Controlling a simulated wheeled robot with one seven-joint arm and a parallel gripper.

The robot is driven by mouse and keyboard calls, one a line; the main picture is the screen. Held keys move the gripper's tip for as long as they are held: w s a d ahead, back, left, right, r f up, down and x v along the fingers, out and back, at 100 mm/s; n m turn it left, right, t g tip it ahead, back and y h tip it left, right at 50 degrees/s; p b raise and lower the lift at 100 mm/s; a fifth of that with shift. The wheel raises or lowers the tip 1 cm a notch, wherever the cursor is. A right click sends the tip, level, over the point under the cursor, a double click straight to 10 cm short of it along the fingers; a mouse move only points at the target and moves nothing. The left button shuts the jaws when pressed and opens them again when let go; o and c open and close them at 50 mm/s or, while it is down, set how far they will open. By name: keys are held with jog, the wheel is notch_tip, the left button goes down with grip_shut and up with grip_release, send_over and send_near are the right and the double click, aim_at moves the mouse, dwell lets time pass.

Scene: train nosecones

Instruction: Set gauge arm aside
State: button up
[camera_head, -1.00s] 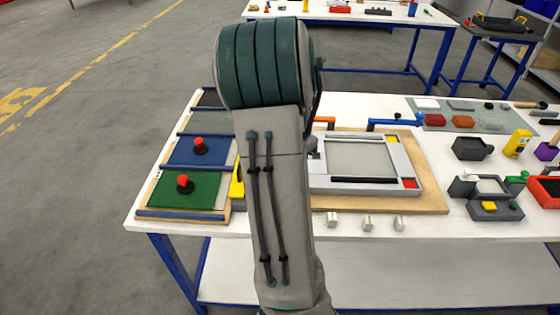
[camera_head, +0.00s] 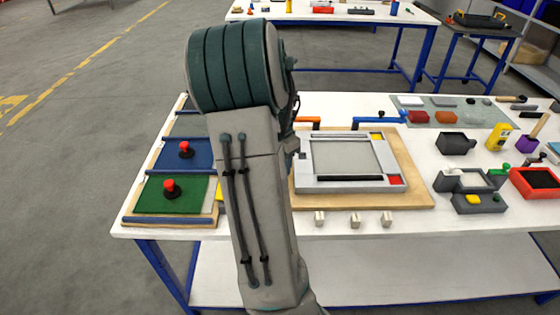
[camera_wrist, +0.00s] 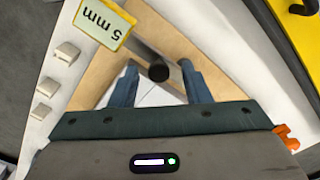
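My gripper (camera_wrist: 158,80) is open, with gaps between the black end and both fingers. In the head view my arm hides the gripper and most of this spot; only a yellow sliver (camera_head: 219,190) shows at its left edge.
A grey frame (camera_head: 350,186) lies on a wooden board (camera_head: 418,196); several small pegs (camera_head: 355,221) stand in front. An orange handle (camera_head: 308,120) and a blue handle (camera_head: 378,119) are behind. Panels with red buttons (camera_head: 170,188) are left; blocks and bins crowd the right.

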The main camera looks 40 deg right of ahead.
jog(key=shift+r, duration=0.1)
notch_tip(320, 180, up, 14)
jog(key=shift+b, duration=0.3)
jog(key=shift+f, duration=0.2)
jog(key=s+a+n+t, duration=0.15)
jog(key=a+n, duration=0.65)
jog(key=a, duration=0.9)
jog(key=s+a+f+n, duration=0.2)
jog(key=s+a+n, duration=0.2)
jog(key=a, duration=0.3)
jog(key=s+a+f+n+t, duration=0.1)
jog(key=s+a+f+n, duration=0.1)
jog(key=s+a+n, duration=0.2)
jog(key=a+n, duration=0.2)
jog(key=a, duration=0.1)
jog(key=shift+s+f, duration=0.15)
jog(key=shift+s, duration=0.05)
jog(key=shift+t, duration=0.25)
jog(key=shift+c, duration=0.3)
jog(key=shift+c, duration=0.4)
